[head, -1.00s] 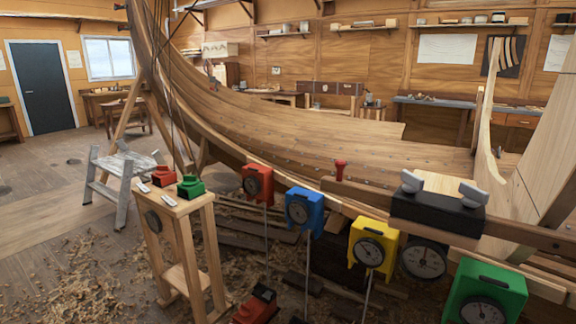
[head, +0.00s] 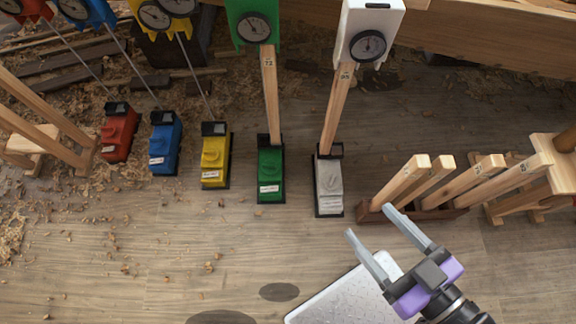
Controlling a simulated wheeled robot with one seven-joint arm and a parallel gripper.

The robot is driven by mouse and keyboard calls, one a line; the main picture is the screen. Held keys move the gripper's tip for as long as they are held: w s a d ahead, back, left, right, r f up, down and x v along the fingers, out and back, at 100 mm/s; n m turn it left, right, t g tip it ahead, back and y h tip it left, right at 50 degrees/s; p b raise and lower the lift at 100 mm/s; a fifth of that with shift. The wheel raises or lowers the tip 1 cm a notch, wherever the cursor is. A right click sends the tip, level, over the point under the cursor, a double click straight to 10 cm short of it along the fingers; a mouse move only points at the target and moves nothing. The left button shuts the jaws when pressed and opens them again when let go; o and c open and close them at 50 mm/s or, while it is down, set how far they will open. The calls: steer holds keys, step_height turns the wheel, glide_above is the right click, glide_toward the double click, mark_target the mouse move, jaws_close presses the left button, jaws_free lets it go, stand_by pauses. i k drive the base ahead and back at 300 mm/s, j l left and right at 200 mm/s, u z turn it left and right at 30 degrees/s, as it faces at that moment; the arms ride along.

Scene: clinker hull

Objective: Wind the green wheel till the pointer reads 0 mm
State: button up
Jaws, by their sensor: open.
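The green gauge box (head: 240,28) is at the top of the head view, with a dark round dial (head: 254,28) whose pointer is too small to read. A wooden prop (head: 270,95) marked with a number, seemingly 72, runs from below this box to a green jack (head: 270,172) on the floor. The jack has a raised green part on top; I cannot tell a wheel clearly. My gripper (head: 368,220) is open and empty, its two grey fingers pointing up-left. It is to the right of and below the green jack, apart from it.
Red (head: 119,132), blue (head: 165,143), yellow (head: 215,158) and white (head: 329,182) jacks stand in the same row. A rack (head: 420,212) of upright wooden props is just beyond my gripper. A pale metal plate (head: 345,297) lies below. The floor at lower left is mostly clear.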

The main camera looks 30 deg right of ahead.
mark_target(269, 167)
steer(key=k+l, duration=0.1)
steer(key=i+j, duration=1.45)
steer(key=i, duration=0.15)
